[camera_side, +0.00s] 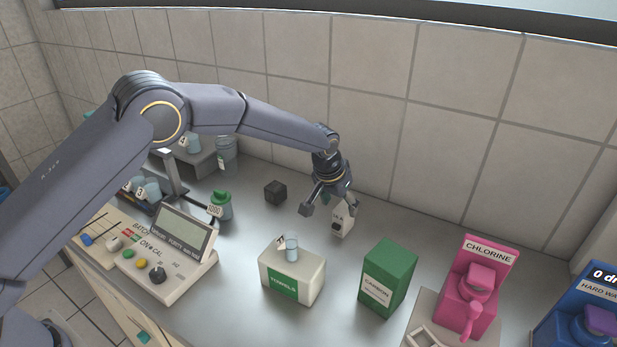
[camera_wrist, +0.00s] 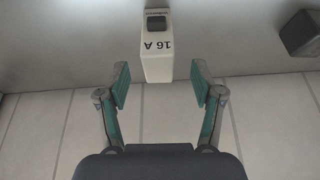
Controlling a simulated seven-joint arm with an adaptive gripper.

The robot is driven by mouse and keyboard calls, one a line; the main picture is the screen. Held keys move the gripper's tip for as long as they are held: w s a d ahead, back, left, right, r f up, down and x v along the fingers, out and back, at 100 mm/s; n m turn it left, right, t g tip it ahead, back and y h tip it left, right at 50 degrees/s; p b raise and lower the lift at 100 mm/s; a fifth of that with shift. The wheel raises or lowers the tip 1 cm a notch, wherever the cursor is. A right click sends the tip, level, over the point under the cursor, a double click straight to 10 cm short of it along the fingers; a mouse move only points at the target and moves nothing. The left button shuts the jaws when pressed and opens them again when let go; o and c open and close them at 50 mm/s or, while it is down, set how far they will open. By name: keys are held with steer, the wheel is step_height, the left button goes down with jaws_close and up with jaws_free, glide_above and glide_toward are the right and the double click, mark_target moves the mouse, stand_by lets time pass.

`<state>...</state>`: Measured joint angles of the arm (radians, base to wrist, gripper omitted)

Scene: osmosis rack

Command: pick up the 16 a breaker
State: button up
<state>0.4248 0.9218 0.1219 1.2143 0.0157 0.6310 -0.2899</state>
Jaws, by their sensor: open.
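The 16 A breaker is a small white block with a dark switch and a "16 A" label. In the wrist view the breaker (camera_wrist: 157,55) is at the top centre, its label upside down. In the side view the breaker (camera_side: 342,220) stands on the grey counter near the tiled back wall, partly hidden by my gripper. My gripper (camera_side: 327,205) is open just above and beside it. In the wrist view the teal-padded fingers of my gripper (camera_wrist: 160,88) are spread to the left and right of the breaker's lower end, with gaps on both sides. Nothing is held.
A dark cube (camera_side: 275,192) sits left of the breaker. A white box (camera_side: 292,270) with a small cup on it and a green carbon box (camera_side: 388,277) stand in front. A pink chlorine unit (camera_side: 470,290) is at right. The counter (camera_side: 240,240) around the breaker is mostly clear.

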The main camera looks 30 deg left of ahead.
mark_target(343, 208)
steer(key=x, duration=0.6)
steer(key=shift+w+d+r, duration=0.15)
steer(key=shift+c, duration=0.2)
jaws_close()
steer(key=shift+r, duration=0.15)
